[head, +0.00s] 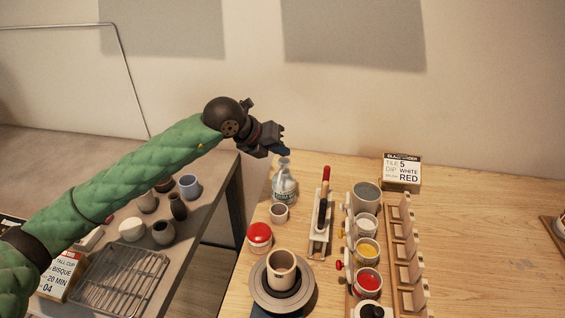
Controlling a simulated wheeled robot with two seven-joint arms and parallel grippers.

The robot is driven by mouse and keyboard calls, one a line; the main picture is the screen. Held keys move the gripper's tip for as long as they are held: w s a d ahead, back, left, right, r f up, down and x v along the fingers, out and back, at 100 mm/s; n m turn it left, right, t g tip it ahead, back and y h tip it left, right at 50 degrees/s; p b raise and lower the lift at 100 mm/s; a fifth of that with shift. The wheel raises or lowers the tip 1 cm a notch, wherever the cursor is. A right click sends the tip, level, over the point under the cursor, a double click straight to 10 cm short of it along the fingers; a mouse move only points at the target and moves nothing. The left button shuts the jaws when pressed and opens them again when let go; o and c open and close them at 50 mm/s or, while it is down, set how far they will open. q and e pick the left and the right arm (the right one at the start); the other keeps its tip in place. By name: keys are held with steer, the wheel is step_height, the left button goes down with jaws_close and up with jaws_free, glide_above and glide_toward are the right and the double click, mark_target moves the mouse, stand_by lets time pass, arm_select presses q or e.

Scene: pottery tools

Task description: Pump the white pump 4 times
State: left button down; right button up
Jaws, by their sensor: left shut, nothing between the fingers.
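The white pump (285,187) is a pale bottle with a pump head on top. It stands upright near the back left edge of the wooden table. My left gripper (284,150) is shut and empty, with its fingertips just above the pump head. I cannot tell whether the fingertips touch the head. My right gripper is not in view.
A tool holder (319,238) and several paint pots stand to the right. The table (480,230) is clear farther right.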

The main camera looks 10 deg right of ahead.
mark_target(281, 162)
arm_select(q)
steer(key=shift+r, duration=2.25)
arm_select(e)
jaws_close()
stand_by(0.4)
